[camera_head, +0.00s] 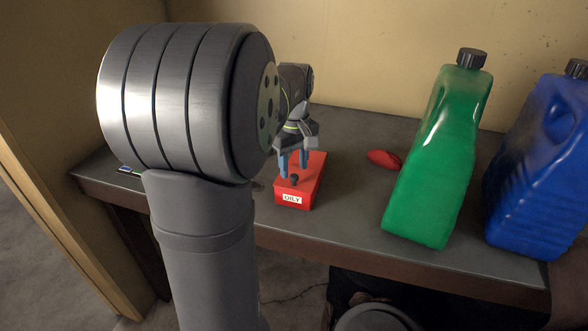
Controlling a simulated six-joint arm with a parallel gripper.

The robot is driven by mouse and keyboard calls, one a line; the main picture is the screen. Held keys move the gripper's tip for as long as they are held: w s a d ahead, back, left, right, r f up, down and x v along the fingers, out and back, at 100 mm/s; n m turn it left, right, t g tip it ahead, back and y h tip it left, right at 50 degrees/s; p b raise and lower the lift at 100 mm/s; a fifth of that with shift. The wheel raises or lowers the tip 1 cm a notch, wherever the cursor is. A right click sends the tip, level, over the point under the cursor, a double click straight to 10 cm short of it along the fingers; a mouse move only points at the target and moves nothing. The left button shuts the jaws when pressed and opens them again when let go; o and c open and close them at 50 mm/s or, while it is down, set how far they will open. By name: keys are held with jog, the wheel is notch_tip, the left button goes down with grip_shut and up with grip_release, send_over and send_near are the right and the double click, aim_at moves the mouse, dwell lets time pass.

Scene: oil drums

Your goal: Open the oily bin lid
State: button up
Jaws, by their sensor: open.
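The red bin labelled OILY (306,192) sits on the dark workbench near its front edge. Its red lid lies flat on top and looks closed, with a small dark knob (294,179) near the front. My gripper (293,174) points down over the lid. Its two blue fingers are open, close above or around the knob; I cannot tell whether they touch it. My own arm link hides the bench to the left of the bin.
A green jug (436,165) and a blue jug (543,165) stand to the right on the workbench (350,225). A small red object (384,159) lies between the bin and the green jug. A wall (390,60) closes off the back. Bare bench shows right of the bin.

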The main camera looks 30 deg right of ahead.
jog(key=shift+f, duration=1)
jog(key=shift+c, duration=0.2)
grip_shut()
jog(key=w+d, duration=0.7)
jog(key=shift+w+d, duration=0.15)
jog(key=shift+o, duration=0.2)
grip_release()
notch_tip(320, 180, up, 18)
jog(key=shift+f, duration=0.2)
